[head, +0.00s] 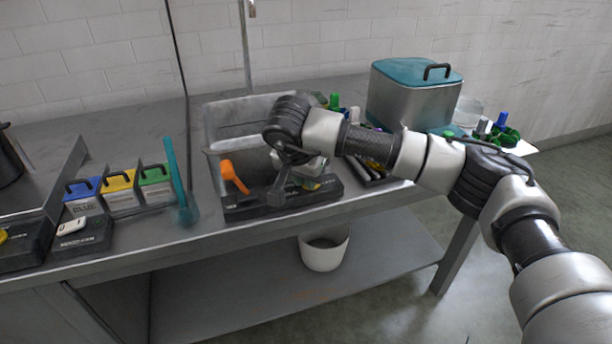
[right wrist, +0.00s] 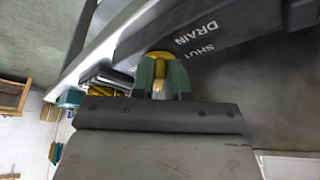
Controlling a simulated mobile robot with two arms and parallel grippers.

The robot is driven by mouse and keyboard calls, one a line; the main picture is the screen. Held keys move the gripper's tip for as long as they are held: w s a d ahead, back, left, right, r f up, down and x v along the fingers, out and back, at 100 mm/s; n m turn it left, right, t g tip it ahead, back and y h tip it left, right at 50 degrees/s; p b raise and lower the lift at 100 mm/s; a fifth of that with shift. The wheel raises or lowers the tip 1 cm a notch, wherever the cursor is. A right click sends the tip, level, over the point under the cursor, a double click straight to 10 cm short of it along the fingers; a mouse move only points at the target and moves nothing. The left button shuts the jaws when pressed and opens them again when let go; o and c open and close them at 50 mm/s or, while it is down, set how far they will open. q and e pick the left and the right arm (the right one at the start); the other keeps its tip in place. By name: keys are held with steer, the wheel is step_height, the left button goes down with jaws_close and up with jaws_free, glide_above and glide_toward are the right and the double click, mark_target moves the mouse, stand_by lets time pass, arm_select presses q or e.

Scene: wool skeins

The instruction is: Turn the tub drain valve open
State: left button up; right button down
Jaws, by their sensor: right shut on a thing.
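In the right wrist view this dark panel bears the words DRAIN and SHUT (right wrist: 205,38). My right gripper (head: 300,185) reaches down over the panel. In the right wrist view its green-padded fingers (right wrist: 163,80) are shut on a yellow valve handle (right wrist: 157,56), beside the lettering. The fingers hide most of the handle, so I cannot tell how far it is turned. My left gripper is out of view.
Blue, yellow and green boxes (head: 120,190) and a teal tool (head: 174,175) are further left. A teal-lidded metal container (head: 412,100) stands behind my right arm. A white bucket (head: 325,252) is under the bench.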

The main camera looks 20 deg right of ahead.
steer(key=shift+w+a+r+m+g, duration=0.1)
steer(key=shift+m+g, duration=0.2)
steer(key=shift+m, duration=0.3)
steer(key=shift+w+m, duration=0.1)
steer(key=shift+m, duration=0.3)
steer(key=shift+a+m+g+h, duration=0.1)
steer(key=shift+m+g+h, duration=0.2)
steer(key=shift+m, duration=0.2)
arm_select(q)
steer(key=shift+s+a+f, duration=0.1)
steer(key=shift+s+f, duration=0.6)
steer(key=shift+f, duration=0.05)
arm_select(e)
steer(key=c, duration=1.1)
jaws_free()
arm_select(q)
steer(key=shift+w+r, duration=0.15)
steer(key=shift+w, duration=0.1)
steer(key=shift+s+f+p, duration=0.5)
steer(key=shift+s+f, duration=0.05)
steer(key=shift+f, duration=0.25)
arm_select(e)
steer(key=shift+v, duration=5.35)
